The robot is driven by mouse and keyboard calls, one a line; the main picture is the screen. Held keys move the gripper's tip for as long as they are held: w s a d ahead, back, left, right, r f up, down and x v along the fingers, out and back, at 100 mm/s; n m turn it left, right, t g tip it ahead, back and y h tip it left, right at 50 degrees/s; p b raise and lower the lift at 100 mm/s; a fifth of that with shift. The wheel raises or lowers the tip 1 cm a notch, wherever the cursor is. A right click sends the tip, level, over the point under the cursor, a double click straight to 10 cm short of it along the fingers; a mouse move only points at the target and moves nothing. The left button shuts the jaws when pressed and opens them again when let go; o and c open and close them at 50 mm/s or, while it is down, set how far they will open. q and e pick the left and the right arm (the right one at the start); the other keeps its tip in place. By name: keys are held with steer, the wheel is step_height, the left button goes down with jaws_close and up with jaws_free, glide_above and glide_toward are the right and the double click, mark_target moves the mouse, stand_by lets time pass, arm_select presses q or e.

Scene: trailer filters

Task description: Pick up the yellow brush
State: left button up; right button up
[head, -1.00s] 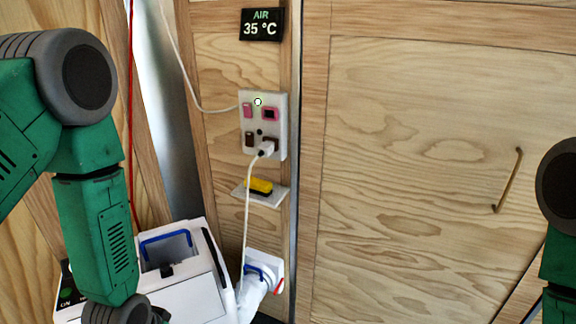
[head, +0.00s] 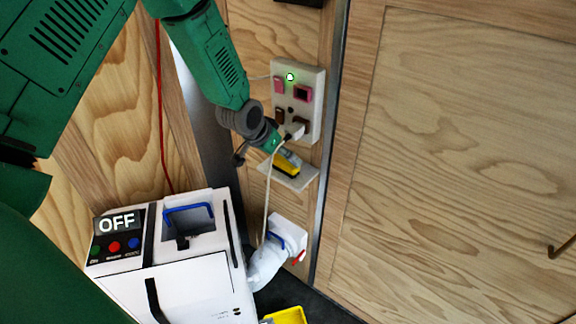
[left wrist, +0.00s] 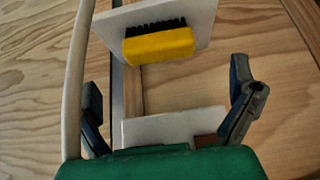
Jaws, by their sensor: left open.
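The yellow brush (head: 286,168) with dark bristles lies on a small white wall shelf (head: 302,181) below the socket panel. In the left wrist view the brush (left wrist: 160,45) sits ahead of my fingers, with its yellow body towards me and bristles along its far side. My left gripper (head: 284,153) is close to the brush in the head view and partly covers it. In the left wrist view my left gripper (left wrist: 166,88) has its two fingers spread wide with nothing between them. My right gripper is out of view.
A socket panel (head: 311,88) with a plug (head: 294,131) is just above the shelf. A white cable (head: 267,200) hangs beside my left gripper. A white machine (head: 170,285) reading OFF and a white pipe (head: 268,266) stand below. A yellow object (head: 287,316) shows at the bottom edge.

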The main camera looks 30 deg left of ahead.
mark_target(285, 161)
arm_select(q)
steer(key=x, duration=0.6)
steer(key=shift+w+f, duration=0.15)
steer(key=shift+f, duration=0.25)
steer(key=shift+r, duration=0.15)
steer(key=shift+d, duration=0.1)
steer(key=c, duration=1.2)
